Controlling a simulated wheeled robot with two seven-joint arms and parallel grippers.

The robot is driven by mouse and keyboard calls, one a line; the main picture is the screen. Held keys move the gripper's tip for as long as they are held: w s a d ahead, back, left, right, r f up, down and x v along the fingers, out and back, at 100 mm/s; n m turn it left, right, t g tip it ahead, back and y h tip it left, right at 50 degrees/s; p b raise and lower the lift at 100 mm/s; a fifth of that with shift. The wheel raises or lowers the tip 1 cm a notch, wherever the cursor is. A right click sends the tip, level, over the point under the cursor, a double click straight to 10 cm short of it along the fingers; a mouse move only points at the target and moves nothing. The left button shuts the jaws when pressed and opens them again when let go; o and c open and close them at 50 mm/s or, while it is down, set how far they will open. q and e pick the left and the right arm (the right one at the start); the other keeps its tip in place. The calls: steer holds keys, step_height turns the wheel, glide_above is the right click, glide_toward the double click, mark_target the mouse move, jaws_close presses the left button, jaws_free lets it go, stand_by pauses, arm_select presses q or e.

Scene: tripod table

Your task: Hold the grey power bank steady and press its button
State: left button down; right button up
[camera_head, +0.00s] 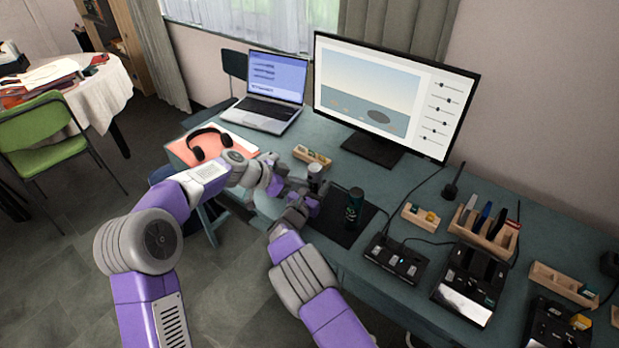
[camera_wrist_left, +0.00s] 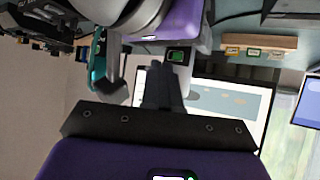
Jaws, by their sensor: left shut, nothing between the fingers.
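The grey power bank (camera_head: 316,180) seems to be the small upright grey block at the table's front, beside my grippers. In the left wrist view a grey body with a small green display (camera_wrist_left: 176,57) shows behind my left fingers; it looks like the same thing. My left gripper (camera_head: 290,184) is shut and empty, just left of the block. Its closed dark fingers (camera_wrist_left: 162,85) point toward it; whether they touch cannot be told. My right gripper (camera_head: 304,203) is close against the block's lower part, its fingers largely hidden. I cannot see the button.
A dark green can (camera_head: 354,207) stands on a black mat (camera_head: 340,228) to the right. A wooden tray (camera_head: 312,156) lies behind, before the monitor (camera_head: 390,95) and laptop (camera_head: 273,92). Headphones (camera_head: 208,144) lie at left. Black devices (camera_head: 396,260) and wooden holders crowd the right side.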

stand_by(0.3)
arm_select(q)
steer(key=shift+w+d, duration=0.25)
steer(key=shift+w, duration=0.1)
steer(key=shift+w+d, duration=0.2)
steer(key=shift+w, duration=0.1)
stand_by(0.8)
steer(key=shift+s, duration=0.1)
steer(key=shift+s+a, duration=0.4)
steer(key=shift+s, duration=0.2)
steer(key=s+a, duration=0.1)
steer(key=s, duration=0.1)
steer(key=s+a, duration=0.2)
stand_by(0.4)
stand_by(0.5)
